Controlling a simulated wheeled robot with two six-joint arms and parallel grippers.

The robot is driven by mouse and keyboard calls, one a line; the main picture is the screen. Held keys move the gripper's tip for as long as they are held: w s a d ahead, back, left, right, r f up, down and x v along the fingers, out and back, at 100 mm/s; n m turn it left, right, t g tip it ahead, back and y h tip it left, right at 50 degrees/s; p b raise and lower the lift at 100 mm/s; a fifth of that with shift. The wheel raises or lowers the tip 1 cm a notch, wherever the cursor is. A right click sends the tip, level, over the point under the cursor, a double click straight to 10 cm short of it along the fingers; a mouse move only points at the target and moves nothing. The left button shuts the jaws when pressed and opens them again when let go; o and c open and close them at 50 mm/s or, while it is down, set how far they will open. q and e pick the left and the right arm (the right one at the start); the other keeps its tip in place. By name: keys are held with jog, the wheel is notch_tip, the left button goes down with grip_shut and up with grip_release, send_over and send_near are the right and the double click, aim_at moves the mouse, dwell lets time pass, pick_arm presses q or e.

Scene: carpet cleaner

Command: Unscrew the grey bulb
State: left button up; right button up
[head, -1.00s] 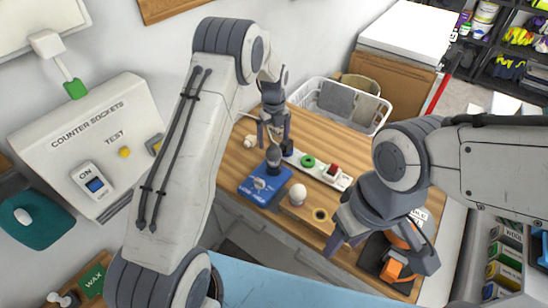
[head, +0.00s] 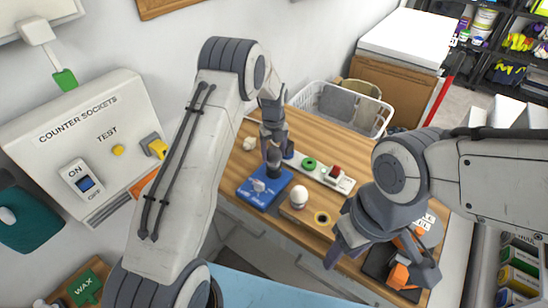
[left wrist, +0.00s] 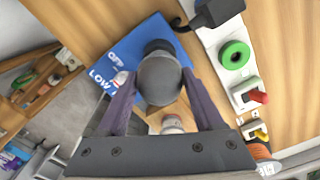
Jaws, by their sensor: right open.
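The grey bulb (head: 273,158) stands upright at the blue low-voltage box (head: 252,194) on the wooden counter. In the left wrist view the grey bulb (left wrist: 160,78) sits between the two fingers, which lie against its sides. My left gripper (head: 274,145) comes down from above and is shut on the grey bulb. My right gripper (head: 385,270) is open and empty, over the right front of the counter.
A white bulb (head: 299,196) stands in a wooden block beside the blue box. A power strip (head: 345,184) with a green ring (head: 309,163) and a red switch lies behind. A white basket (head: 322,94) stands at the back. An orange-and-black tool (head: 400,275) lies under my right gripper.

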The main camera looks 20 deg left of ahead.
pick_arm(q)
jog(key=n, duration=0.4)
jog(key=shift+n, duration=1)
